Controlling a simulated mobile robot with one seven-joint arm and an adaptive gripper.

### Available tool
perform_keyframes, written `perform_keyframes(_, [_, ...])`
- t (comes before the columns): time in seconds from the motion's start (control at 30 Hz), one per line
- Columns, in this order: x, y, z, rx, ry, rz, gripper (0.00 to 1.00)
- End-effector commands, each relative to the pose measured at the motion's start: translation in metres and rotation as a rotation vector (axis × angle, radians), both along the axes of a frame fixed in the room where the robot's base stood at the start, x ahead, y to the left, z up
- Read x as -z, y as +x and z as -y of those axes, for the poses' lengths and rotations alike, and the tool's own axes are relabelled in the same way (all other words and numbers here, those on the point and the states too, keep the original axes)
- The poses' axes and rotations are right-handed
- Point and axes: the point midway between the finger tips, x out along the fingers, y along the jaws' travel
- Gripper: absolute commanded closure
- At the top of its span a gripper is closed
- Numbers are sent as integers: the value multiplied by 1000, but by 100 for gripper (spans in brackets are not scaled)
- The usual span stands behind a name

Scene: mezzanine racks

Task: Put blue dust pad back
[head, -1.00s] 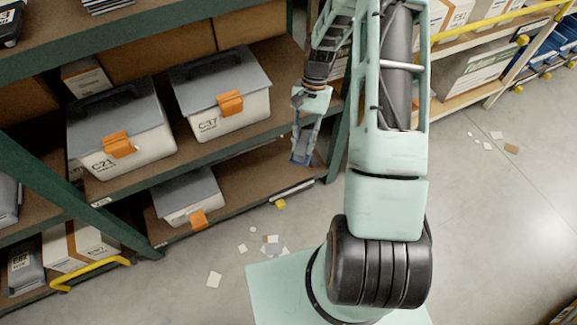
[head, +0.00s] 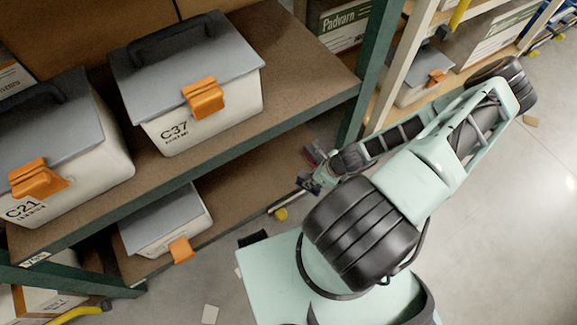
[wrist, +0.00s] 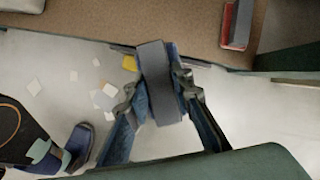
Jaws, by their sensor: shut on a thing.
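My gripper (wrist: 159,97) is shut on a dark blue-grey pad (wrist: 158,80), which looks like the blue dust pad. The pad sits upright between the two fingers in the wrist view. In the head view my gripper (head: 320,180) is low, at the right front end of the lower shelf (head: 250,182). The pad is small there and partly hidden by the gripper. In the wrist view the shelf board (wrist: 150,22) lies beyond the pad, with floor beneath it. I cannot tell whether the pad touches the shelf edge.
A red and grey item (wrist: 237,24) lies on the shelf board at the wrist view's upper right. A grey-lidded bin (head: 165,225) stands on the lower shelf. Bins C37 (head: 205,115) and C21 (head: 75,165) stand above. A green rack post (head: 368,75) rises close behind my gripper.

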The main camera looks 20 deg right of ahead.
Motion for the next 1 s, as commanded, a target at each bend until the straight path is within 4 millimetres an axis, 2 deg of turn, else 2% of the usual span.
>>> perform_keyframes(0.17, [12,5,0,54,-2,1,98])
perform_keyframes(0.53, [51,88,-7,49,-5,4,98])
perform_keyframes(0.7, [84,114,-9,51,-3,1,98])
perform_keyframes(0.83, [97,127,-10,52,-3,1,98])
perform_keyframes(1.0, [104,134,-11,53,-2,1,98])
